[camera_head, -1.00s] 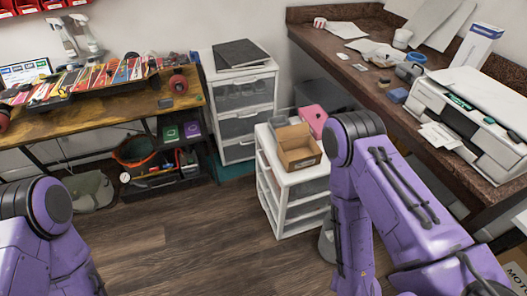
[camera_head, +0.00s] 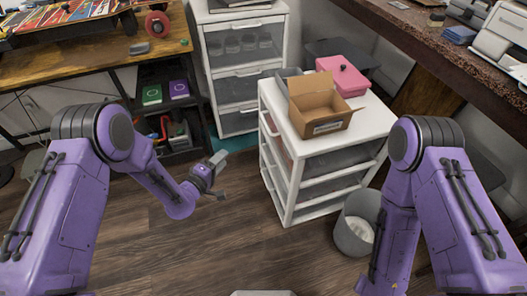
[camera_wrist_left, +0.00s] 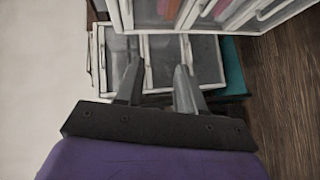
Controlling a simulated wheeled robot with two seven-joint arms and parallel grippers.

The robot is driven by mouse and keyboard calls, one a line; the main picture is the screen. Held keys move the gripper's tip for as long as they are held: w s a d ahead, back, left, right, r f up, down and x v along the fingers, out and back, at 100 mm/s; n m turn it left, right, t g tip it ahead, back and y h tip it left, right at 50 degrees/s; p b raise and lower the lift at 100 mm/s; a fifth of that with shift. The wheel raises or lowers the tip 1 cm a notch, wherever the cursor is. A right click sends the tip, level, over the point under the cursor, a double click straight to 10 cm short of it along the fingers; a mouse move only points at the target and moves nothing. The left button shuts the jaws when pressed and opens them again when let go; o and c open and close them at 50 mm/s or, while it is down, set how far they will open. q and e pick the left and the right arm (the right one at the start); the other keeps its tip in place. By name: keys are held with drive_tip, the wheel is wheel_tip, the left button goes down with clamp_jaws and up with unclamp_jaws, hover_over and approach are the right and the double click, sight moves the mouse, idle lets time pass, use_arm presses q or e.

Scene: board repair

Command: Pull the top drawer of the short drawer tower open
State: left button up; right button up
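The short drawer tower (camera_head: 377,122) is white with clear drawers and stands right of the middle in the head view. Its handled drawer fronts face left, toward my left gripper. The top drawer (camera_head: 270,124) appears shut, its front seen at a steep angle. My left gripper (camera_head: 222,178) is open and empty, left of the tower and apart from it, lower than its top. In the left wrist view, the two fingers (camera_wrist_left: 157,72) stand apart with nothing between them. The tower (camera_wrist_left: 215,14) with its handles lies beyond them at the top. My right gripper is out of view.
An open cardboard box (camera_head: 318,105) and a pink box (camera_head: 343,75) sit on the short tower. A taller drawer tower (camera_head: 240,92) stands behind. A grey bin (camera_head: 352,232) is at the right. The floor (camera_head: 230,245) in front is clear.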

use_arm(q)
drive_tip(key=w+d+r+m+h+b, duration=0.1)
drive_tip(key=w+d+r+h+b, duration=0.2)
drive_tip(key=w+d+h+b, duration=0.4)
drive_tip(key=w+d+b, duration=0.2)
drive_tip(key=w+d, duration=0.4)
drive_tip(key=shift+d+m+g+h, duration=0.3)
drive_tip(key=shift+d+m+g, duration=0.1)
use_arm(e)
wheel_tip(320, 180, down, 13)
use_arm(q)
drive_tip(key=shift+w, duration=0.1)
drive_tip(key=shift+c, duration=0.3)
clamp_jaws()
